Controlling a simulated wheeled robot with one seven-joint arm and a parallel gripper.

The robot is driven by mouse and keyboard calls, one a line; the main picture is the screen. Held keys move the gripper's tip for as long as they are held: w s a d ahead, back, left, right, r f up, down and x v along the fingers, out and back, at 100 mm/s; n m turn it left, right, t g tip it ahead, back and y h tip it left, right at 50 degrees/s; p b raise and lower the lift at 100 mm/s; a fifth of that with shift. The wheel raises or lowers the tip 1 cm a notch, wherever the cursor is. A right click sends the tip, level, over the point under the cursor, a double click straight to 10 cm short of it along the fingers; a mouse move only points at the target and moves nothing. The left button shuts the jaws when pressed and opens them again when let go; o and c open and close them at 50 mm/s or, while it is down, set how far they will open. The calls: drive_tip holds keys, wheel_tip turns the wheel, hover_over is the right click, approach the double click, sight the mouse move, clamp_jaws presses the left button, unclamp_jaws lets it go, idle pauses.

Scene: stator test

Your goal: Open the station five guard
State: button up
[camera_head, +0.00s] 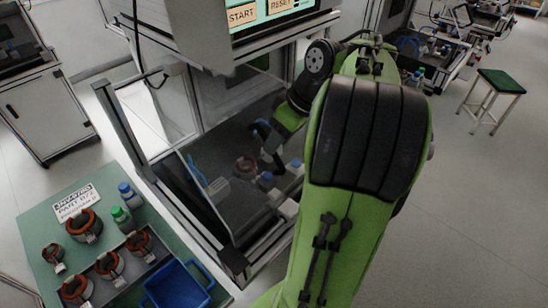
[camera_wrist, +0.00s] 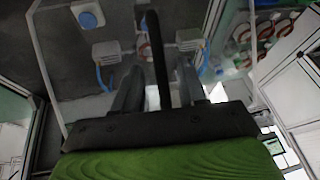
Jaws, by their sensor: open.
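The station guard (camera_head: 205,205) is a clear panel with a thin pale edge at the front of the station, below the screen. In the wrist view the clear panel's edge (camera_wrist: 45,75) shows on the left. My gripper (camera_head: 262,137) is at the panel, partly hidden by my green arm. In the wrist view my gripper (camera_wrist: 157,85) is open, and a dark bar (camera_wrist: 157,55), apparently the guard's handle, runs between its fingers. I cannot tell whether the fingers touch the bar. The guard looks shut, but its exact angle is unclear.
A stator (camera_head: 246,167) and blue-capped items (camera_head: 266,178) sit behind the panel. A START/RESET screen (camera_head: 268,12) hangs above. A green table (camera_head: 40,210) at left holds several stators, bottles and a blue bin (camera_head: 178,287). A stool (camera_head: 492,95) stands on open floor at right.

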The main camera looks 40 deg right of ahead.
drive_tip(key=x, duration=0.3)
drive_tip(key=shift+d+b, duration=0.1)
drive_tip(key=shift+b, duration=0.25)
drive_tip(key=shift+r, duration=0.1)
clamp_jaws()
